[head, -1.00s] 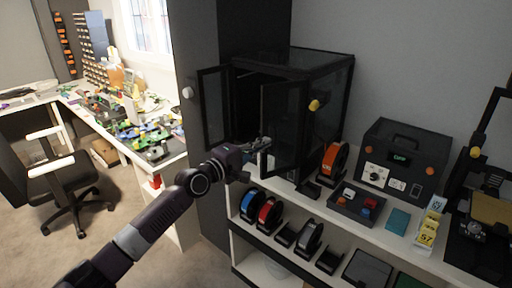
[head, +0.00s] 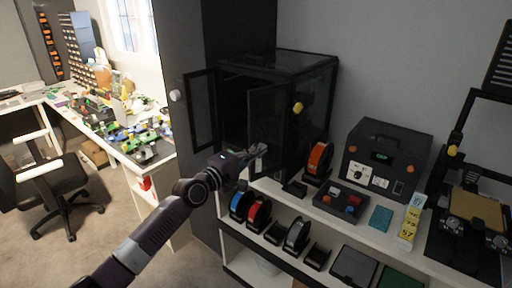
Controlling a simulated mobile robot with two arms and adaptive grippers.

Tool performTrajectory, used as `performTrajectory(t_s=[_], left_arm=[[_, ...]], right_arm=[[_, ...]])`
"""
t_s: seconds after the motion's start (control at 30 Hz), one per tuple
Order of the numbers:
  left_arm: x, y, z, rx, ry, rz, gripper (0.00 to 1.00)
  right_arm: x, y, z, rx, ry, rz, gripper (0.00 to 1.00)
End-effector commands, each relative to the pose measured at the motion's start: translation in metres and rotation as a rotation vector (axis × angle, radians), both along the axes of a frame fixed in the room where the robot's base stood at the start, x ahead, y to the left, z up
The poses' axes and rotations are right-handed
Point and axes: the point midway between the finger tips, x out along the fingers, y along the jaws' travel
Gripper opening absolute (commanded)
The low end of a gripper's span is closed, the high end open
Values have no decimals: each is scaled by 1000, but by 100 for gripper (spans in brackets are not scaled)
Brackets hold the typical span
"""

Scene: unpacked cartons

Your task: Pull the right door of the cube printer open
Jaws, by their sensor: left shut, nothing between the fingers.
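The cube printer (head: 318,100) is a black box with glassy sides at the back of the white shelf. Its left door (head: 201,110) stands swung open, with a white knob (head: 175,95). Its right door (head: 268,130) also stands open at an angle, with a yellow knob (head: 298,108). A dark gap shows between the doors. My left gripper (head: 260,151) is shut and empty, with its fingertips at the lower inner edge of the right door. I cannot tell whether they touch it. My right gripper is not in view.
An orange spool (head: 319,158) stands just right of the right door. A black button box (head: 340,204) and a dark device (head: 387,158) stand further right. Several spools, such as a red one (head: 258,214), sit on the tier below. A chair (head: 57,180) stands on the floor at left.

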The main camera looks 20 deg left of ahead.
Motion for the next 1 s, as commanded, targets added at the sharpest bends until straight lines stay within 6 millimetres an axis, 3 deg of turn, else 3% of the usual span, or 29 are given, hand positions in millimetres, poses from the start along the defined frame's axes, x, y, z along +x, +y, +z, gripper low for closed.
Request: performTrajectory(t_s=[0.27,0.6,1.0], left_arm=[[0,0,1,0,-2,0,0],[0,0,1,-1,-2,-1,0],[0,0,1,0,-2,0,0]], right_arm=[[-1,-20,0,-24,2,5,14],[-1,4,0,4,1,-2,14],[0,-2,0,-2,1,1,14]])
